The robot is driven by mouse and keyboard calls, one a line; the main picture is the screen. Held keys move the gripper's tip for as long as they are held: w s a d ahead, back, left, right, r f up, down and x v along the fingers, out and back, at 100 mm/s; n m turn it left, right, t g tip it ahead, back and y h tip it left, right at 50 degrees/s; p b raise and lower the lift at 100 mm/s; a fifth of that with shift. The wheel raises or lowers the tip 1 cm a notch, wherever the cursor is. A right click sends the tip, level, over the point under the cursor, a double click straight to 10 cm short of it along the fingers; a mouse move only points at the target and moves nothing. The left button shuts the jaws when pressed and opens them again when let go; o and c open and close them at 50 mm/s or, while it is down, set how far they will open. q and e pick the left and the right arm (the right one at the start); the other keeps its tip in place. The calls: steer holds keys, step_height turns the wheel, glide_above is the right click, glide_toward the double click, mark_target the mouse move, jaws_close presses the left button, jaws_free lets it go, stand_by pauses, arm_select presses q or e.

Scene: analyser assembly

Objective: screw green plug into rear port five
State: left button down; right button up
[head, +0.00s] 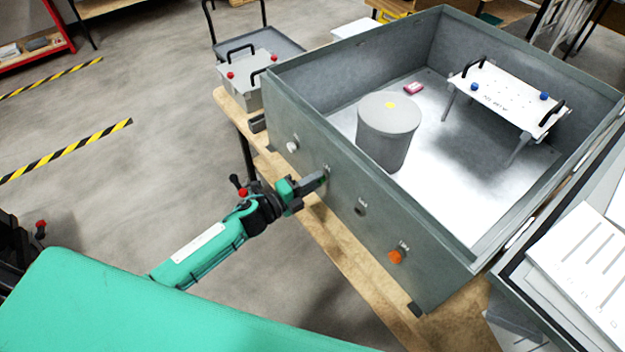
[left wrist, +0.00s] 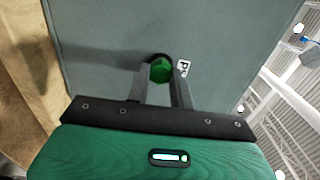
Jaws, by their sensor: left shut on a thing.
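The grey metal analyser case (head: 335,215) stands open on a wooden bench, with a row of ports along the wall facing me. My left gripper (head: 322,178) reaches that wall from the left and is shut on the green plug. In the left wrist view, the green hexagonal plug (left wrist: 160,70) sits between the fingertips (left wrist: 160,82), right at the wall, over a dark round port. A white label beside it starts with "P"; the rest is unclear. I cannot tell how deep the plug sits. In the head view the fingers hide the plug. My right gripper is not in view.
A white plug (head: 292,147) and an orange plug (head: 396,256) sit in the same wall, with a dark, open-looking port (head: 360,209) between my gripper and the orange one. Inside the case stand a grey cylinder (head: 388,135) and a white plate on legs (head: 515,100).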

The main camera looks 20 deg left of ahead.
arm_select(q)
steer(key=shift+f, duration=0.1)
steer(key=m+b, duration=0.3)
steer(key=m, duration=0.4)
steer(key=m+b, duration=0.4)
steer(key=m, duration=0.4)
steer(key=m+b, duration=0.3)
steer(key=m, duration=0.4)
steer(key=shift+s+d+f+m+t, duration=0.1)
steer(key=shift+f+m+t, duration=0.15)
steer(key=shift+m+t, duration=0.05)
steer(key=m, duration=0.3)
steer(key=shift+r+m+b, duration=0.1)
steer(key=shift+m+b, duration=0.3)
